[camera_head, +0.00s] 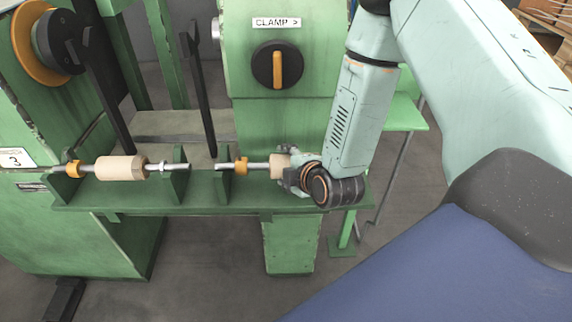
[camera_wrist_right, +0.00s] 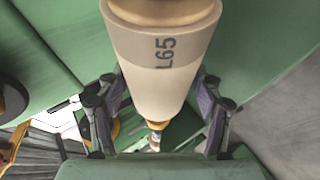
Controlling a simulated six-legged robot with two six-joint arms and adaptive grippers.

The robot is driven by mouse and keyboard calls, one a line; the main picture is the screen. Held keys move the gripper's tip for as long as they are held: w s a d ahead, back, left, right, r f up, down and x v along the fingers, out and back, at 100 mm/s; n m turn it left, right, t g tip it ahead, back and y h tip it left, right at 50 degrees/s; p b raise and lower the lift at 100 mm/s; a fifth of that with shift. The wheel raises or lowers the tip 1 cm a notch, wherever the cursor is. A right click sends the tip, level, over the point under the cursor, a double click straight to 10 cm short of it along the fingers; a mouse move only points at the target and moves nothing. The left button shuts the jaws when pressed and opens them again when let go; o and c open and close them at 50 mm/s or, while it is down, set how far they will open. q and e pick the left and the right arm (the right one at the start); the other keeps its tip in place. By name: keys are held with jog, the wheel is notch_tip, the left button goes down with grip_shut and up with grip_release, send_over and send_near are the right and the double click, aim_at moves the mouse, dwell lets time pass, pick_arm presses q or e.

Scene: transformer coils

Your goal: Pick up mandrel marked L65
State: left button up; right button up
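The mandrel marked L65 (camera_wrist_right: 165,60) is a pale wooden cylinder with dark lettering, large in the right wrist view. In the head view its wooden end (camera_head: 277,166) shows on a metal shaft, partly hidden by my right gripper. My right gripper (camera_head: 292,178) is at the right end of the green rack. In the right wrist view its two fingers (camera_wrist_right: 160,100) stand wide apart, one on each side of the mandrel. Firm contact with the wood is not visible. My left gripper is not in view.
The green rack (camera_head: 150,196) also holds another wooden mandrel (camera_head: 119,168) on the left. Behind it stands a green machine with a CLAMP knob (camera_head: 277,65). Dark upright levers (camera_head: 200,90) rise near the rack. Grey floor (camera_head: 210,260) lies in front.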

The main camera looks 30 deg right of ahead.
jog(key=shift+s+d, duration=0.1)
jog(key=shift+d, duration=0.05)
jog(key=c, duration=0.5)
grip_shut()
